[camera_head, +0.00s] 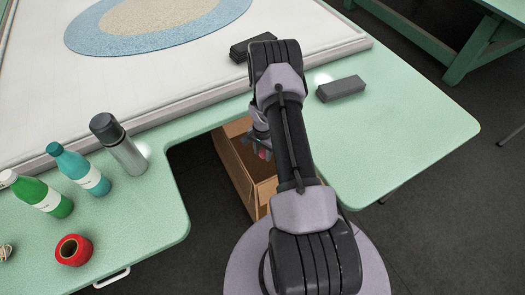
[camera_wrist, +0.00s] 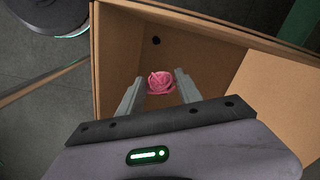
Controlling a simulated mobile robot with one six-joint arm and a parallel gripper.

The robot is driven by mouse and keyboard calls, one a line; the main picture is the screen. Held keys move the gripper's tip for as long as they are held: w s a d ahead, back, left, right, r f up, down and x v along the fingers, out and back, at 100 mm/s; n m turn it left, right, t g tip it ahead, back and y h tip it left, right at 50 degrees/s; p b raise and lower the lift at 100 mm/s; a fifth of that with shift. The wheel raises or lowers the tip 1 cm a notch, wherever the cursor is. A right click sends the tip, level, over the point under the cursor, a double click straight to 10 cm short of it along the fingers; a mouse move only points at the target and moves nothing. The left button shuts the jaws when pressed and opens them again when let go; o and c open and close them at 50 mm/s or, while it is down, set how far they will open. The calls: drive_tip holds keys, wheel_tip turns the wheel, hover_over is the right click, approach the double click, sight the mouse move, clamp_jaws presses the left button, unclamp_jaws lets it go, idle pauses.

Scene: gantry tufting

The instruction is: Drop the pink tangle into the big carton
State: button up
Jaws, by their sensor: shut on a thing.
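The pink tangle (camera_wrist: 160,83) is a small ball of pink strands between my gripper's fingers in the wrist view. My gripper (camera_wrist: 158,82) is shut on it and points down into the big carton (camera_wrist: 97,50). In the head view the carton (camera_head: 262,190) is an open brown box in the notch of the green table, partly hidden by my arm. My gripper (camera_head: 264,152) shows there over the carton's opening, with a bit of pink at its tips. How far the tangle is above the carton's floor is hard to tell.
A grey bottle (camera_head: 118,145), a teal bottle (camera_head: 78,170), a green bottle (camera_head: 38,195) and a red tape roll (camera_head: 73,250) stand on the green table (camera_head: 150,215) at left. A dark block (camera_head: 341,89) lies at right. The framed board (camera_head: 170,75) lies behind.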

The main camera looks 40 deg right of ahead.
sight(262, 153)
drive_tip(key=o, duration=1.4)
wheel_tip(262, 153, up, 18)
drive_tip(key=p, duration=0.5)
drive_tip(key=shift+f+p, duration=0.25)
drive_tip(key=shift+p, duration=0.15)
